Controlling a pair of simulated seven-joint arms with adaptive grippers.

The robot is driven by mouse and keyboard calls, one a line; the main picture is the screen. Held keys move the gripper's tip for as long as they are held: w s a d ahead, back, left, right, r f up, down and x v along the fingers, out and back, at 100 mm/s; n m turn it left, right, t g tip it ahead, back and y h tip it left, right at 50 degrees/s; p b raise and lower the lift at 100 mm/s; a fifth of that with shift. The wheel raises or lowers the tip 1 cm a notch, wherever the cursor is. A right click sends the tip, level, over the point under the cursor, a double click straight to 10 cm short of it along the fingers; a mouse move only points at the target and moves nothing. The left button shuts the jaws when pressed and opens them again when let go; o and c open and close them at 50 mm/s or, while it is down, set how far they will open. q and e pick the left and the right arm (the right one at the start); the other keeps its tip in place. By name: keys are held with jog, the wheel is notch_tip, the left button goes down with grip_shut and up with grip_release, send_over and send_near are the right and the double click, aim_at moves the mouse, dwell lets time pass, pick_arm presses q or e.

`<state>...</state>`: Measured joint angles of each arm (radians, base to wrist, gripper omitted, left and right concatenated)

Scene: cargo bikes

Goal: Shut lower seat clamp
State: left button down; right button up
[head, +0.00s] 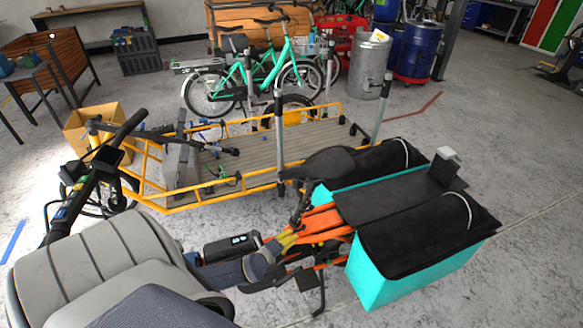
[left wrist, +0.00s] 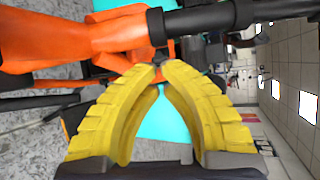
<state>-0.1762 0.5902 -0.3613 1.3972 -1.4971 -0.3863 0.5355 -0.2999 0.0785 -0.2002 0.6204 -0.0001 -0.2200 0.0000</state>
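The bike in front of me has an orange frame (head: 318,222) and a black saddle (head: 330,163) on a dark post. In the left wrist view the black seat post (left wrist: 205,20) enters the orange frame (left wrist: 75,38) at a dark collar (left wrist: 157,26), which is the seat clamp area. My left gripper (head: 290,237) has yellow fingers beside the frame below the saddle. In the left wrist view its fingertips (left wrist: 162,68) nearly meet just under the collar. A small dark part shows at the tips; I cannot tell whether it is between or behind them. My right gripper is out of view.
Turquoise boxes with black liners (head: 420,225) flank the bike's rear. Black handlebars (head: 105,160) rise at left. A yellow-railed cargo bed (head: 250,160) stands just behind. Open grey floor (head: 510,150) lies to the right.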

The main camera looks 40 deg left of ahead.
pick_arm(q)
jog(key=shift+w, duration=0.25)
dwell(0.4)
